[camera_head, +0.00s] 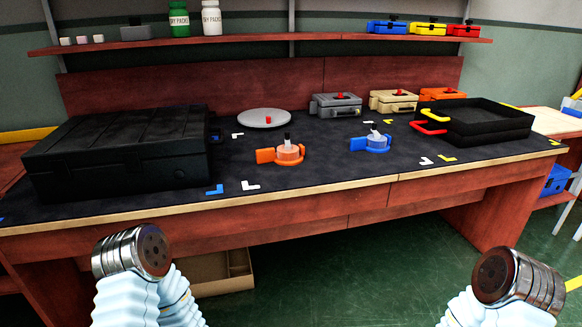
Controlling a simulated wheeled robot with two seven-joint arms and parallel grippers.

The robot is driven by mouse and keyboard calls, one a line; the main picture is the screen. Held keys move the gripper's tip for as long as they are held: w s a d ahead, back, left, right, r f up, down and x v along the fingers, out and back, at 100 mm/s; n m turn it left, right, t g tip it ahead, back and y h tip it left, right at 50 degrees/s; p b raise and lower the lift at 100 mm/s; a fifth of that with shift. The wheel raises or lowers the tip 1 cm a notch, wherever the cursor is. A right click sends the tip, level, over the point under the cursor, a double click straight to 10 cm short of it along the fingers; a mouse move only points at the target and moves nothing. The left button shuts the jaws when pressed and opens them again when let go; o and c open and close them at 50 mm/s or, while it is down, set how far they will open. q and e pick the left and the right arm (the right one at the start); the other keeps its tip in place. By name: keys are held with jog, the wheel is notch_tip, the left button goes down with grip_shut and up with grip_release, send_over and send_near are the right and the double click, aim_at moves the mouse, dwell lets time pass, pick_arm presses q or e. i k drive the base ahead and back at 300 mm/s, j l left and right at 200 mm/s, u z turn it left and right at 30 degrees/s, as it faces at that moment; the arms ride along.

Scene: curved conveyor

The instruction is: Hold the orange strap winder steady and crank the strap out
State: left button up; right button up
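The orange strap winder (290,153) stands upright on the dark mat, left of the mat's middle. It has an orange handle sticking out to the left and a black knob on a pale post on top. Nothing touches it. The strap cannot be clearly made out. Parts of my two arms, in pale blue sleeves with metal joints, show at the bottom left and bottom right, well short of the bench. No gripper fingers are visible on either side.
A blue winder (377,143) stands to the right. A black case (120,160) fills the mat's left, and a black tray (478,127) with coloured handles lies at the right. A grey disc (264,119) and several small boxes sit behind. The mat between the winders is clear.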

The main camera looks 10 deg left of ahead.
aim_at(289, 147)
jog(key=i+l+u, duration=0.7)
jog(key=i+l, duration=0.15)
